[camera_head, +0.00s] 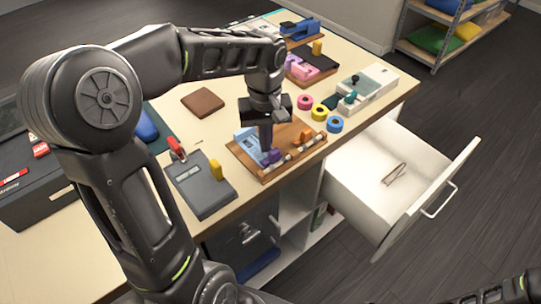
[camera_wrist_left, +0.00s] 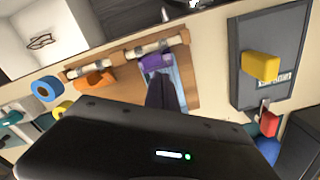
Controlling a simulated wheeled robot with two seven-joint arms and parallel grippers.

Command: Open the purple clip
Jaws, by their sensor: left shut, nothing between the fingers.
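A small purple clip (camera_head: 272,156) sits on a wooden board (camera_head: 246,159) at a pale rod, beside light blue material (camera_head: 244,137). In the left wrist view the purple clip (camera_wrist_left: 156,62) lies over the rod at the end of the light blue strip (camera_wrist_left: 179,88). My left gripper (camera_head: 266,146) points down with its fingers shut and empty, right at the clip. In the left wrist view the shut fingers (camera_wrist_left: 163,88) end close to the clip; I cannot tell whether they touch it. Whether the clip is open is unclear. My right gripper is out of view.
Tape rolls (camera_head: 319,112) stand right of the board. A dark grey case with a yellow block (camera_head: 215,168) lies to the left. An open white drawer (camera_head: 372,190) juts out from the table front.

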